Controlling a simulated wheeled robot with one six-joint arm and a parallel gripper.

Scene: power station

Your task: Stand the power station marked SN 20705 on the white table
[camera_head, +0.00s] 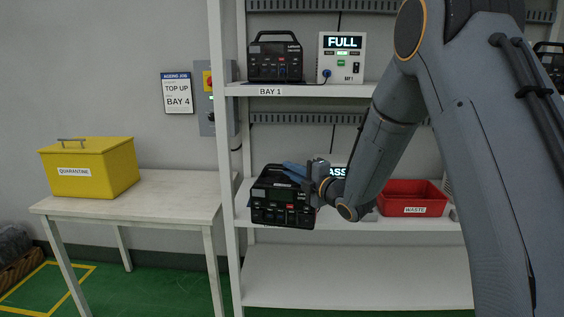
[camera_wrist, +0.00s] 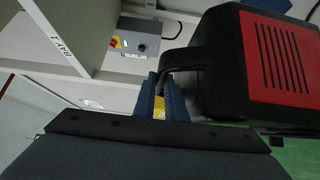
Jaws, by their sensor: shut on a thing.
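A black power station (camera_head: 283,205) hangs slightly tilted in front of the middle shelf, close to the left post of the rack. In the wrist view it is the black body with a red vented panel (camera_wrist: 285,58). My gripper (camera_head: 296,170) is at its top; its blue fingers (camera_wrist: 165,98) are shut on the black carry handle (camera_wrist: 180,58). The serial number is too small to read. The white table (camera_head: 175,190) stands to the left of the rack, apart from the power station.
A yellow QUARANTINE box (camera_head: 100,180) sits on the table's left part; its right part is bare. The rack post (camera_head: 228,150) stands between table and power station. Another power station (camera_head: 275,60) and a FULL unit (camera_head: 342,58) are on the top shelf. A red WASTE bin (camera_head: 410,198) is right.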

